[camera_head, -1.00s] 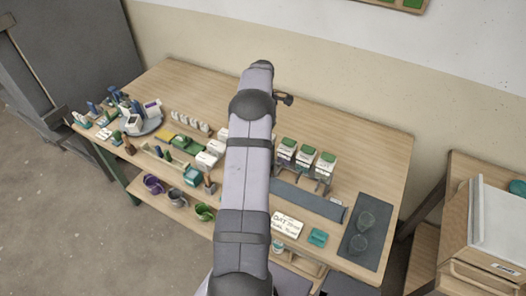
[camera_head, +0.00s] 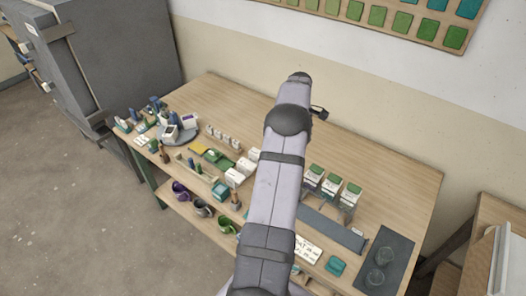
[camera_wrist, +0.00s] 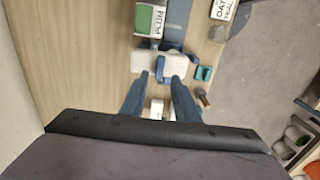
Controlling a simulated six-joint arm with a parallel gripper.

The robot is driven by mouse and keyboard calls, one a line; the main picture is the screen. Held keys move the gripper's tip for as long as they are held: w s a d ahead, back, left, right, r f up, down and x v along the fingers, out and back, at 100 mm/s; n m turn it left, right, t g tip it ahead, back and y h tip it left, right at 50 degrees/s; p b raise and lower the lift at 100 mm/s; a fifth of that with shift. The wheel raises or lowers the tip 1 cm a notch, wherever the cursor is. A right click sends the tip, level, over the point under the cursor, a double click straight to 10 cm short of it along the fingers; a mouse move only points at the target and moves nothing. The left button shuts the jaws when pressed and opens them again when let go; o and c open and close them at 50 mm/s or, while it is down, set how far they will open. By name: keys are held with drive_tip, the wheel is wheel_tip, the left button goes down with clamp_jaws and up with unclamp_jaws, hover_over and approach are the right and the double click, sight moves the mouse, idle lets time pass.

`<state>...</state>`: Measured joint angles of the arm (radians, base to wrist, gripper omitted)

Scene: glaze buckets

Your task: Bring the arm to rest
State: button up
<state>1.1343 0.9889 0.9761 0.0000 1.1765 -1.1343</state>
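My arm reaches up over the middle of the table (camera_head: 405,190) in the head view, and my gripper's fingers are hidden there. In the wrist view my gripper (camera_wrist: 160,77) shows two blue fingers, apart, with no object visibly held between them. Beyond the fingertips are a white block (camera_wrist: 143,62) with blue parts, and a green-lidded box (camera_wrist: 149,20) with a "PLUM" label. In the head view, three white boxes with green lids (camera_head: 332,184) stand in a row just right of my arm.
A dark mat (camera_head: 398,246) with two clear round dishes, a teal block (camera_head: 336,266) and a blue-grey strip (camera_head: 328,227) lie on the right. Several small items and a round turntable (camera_head: 176,140) crowd the left. Cups (camera_head: 202,208) sit below the front edge. The back of the table is clear.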

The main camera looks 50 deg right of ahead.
drive_tip(key=w+a+r+b, duration=0.1)
drive_tip(key=w+a, duration=0.3)
drive_tip(key=a, duration=0.5)
drive_tip(key=w+a+b, duration=0.1)
drive_tip(key=w+a, duration=0.3)
drive_tip(key=a, duration=0.5)
drive_tip(key=w+a+r+b, duration=0.15)
drive_tip(key=w+a, duration=0.25)
drive_tip(key=a, duration=0.4)
drive_tip(key=s+a+f+b, duration=0.1)
drive_tip(key=s+a+f, duration=0.1)
drive_tip(key=s+a, duration=0.5)
drive_tip(key=s+a+f+b, duration=0.2)
drive_tip(key=s+a, duration=0.4)
drive_tip(key=a, duration=1.1)
drive_tip(key=shift+s+a+f+b, duration=0.3)
drive_tip(key=shift+s+a+f, duration=0.1)
drive_tip(key=shift+f, duration=0.2)
